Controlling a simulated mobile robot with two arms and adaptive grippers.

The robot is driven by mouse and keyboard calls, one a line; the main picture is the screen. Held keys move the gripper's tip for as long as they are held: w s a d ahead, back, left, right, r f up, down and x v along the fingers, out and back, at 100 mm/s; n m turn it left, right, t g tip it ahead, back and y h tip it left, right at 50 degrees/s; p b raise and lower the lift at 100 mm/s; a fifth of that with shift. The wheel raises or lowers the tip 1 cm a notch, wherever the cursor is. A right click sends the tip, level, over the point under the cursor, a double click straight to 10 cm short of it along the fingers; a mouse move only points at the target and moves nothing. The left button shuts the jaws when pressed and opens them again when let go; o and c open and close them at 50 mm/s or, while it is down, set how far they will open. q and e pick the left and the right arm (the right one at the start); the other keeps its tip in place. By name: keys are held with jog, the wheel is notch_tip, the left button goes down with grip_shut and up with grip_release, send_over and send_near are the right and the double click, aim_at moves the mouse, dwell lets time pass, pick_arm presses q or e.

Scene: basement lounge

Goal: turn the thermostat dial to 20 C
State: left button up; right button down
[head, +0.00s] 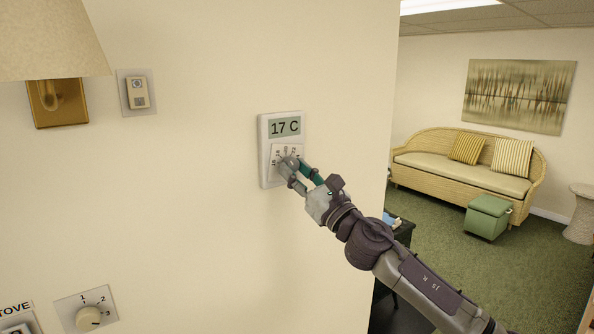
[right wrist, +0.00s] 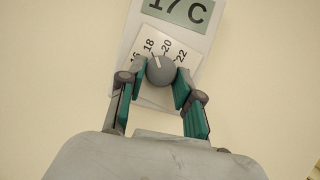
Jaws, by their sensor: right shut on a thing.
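The white thermostat (head: 265,155) is on the wall near the middle of the head view. Its display (head: 285,127) reads 17 C. The grey round dial (right wrist: 160,70) sits on a scale plate (right wrist: 150,48) marked 16, 18, 20 and 22; its white pointer line points up and slightly left, near the 16–18 side. My right gripper (head: 291,170) is at the dial, and in the right wrist view its green-padded fingers (right wrist: 160,82) are shut on the dial from both sides. The dial is mostly hidden by the fingers in the head view. My left gripper is not in view.
A lamp (head: 50,45) and a small wall switch (head: 138,92) are at upper left. A numbered knob (head: 88,318) and a stove switch (head: 15,328) are at lower left. A dark table (head: 404,230), sofa (head: 460,172) and green ottoman (head: 488,215) stand beyond the wall's edge.

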jog(key=m+t+h+p, duration=0.1)
jog(key=m, duration=0.2)
jog(key=m+h+p, duration=0.1)
jog(key=m+h, duration=0.1)
jog(key=m, duration=0.1)
jog(key=shift+s+a+r+m+t+p, duration=0.1)
jog(key=shift+a+m+t+p, duration=0.1)
jog(key=shift+m+t+p, duration=0.15)
jog(key=shift+m+t+h+p, duration=0.35)
jog(key=shift+m+h+p, duration=0.3)
jog(key=shift+m, duration=1)
jog(key=shift+h, duration=0.35)
jog(key=c, duration=0.8)
grip_release()
jog(key=v, duration=1.2)
